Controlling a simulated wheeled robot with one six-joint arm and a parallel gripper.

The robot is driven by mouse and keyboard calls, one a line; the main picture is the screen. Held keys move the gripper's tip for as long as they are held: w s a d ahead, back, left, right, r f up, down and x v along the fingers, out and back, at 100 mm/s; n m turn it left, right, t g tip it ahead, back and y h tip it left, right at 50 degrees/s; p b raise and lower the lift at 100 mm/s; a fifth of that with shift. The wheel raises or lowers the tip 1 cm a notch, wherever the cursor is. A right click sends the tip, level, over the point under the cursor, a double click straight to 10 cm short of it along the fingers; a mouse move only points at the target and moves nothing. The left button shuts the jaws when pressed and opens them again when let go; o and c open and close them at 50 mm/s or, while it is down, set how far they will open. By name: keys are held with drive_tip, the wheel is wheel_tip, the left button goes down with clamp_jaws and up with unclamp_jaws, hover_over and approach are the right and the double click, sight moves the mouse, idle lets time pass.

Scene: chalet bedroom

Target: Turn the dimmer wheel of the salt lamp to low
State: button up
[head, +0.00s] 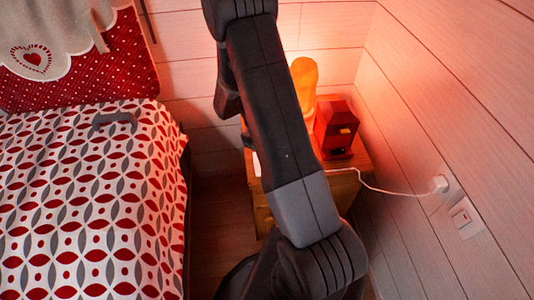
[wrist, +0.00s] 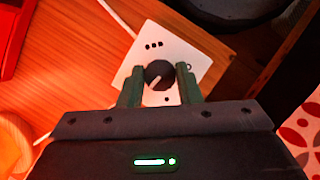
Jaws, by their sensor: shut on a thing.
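The salt lamp (head: 303,76) glows orange on the wooden nightstand (head: 352,172) in the head view. In the wrist view, a white dimmer plate (wrist: 194,49) lies on the wood and carries a dark round wheel (wrist: 161,70). The wheel's pale pointer line aims to the lower left. Three dots show above the wheel, a small ring to its right and a single dot below it. My gripper (wrist: 159,80) is shut on the wheel, one finger on each side. In the head view my arm hides the gripper and most of the dimmer.
A red box-like object (head: 337,128) stands beside the lamp. A white cable runs to a wall socket (head: 440,184), with a switch (head: 465,218) nearby. The bed (head: 80,210) is at left, with a grey object (head: 114,121) on it. Floor shows between bed and nightstand.

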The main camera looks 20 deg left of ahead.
drive_tip(key=n+t+b, duration=0.1)
drive_tip(key=n+t, duration=0.1)
drive_tip(key=n, duration=0.3)
drive_tip(key=shift+s+n, duration=0.15)
drive_tip(key=shift+n, duration=0.15)
drive_tip(key=n+t+b, duration=0.1)
drive_tip(key=n+t, duration=0.1)
drive_tip(key=n, duration=0.2)
drive_tip(key=shift+s+n, duration=0.1)
drive_tip(key=shift+n, duration=0.3)
drive_tip(key=o, duration=1)
drive_tip(key=p+v, duration=0.1)
drive_tip(key=v, duration=0.6)
drive_tip(key=p+v, duration=0.2)
drive_tip(key=v, duration=0.4)
drive_tip(key=shift+s+r, duration=0.2)
drive_tip(key=shift+r, duration=0.25)
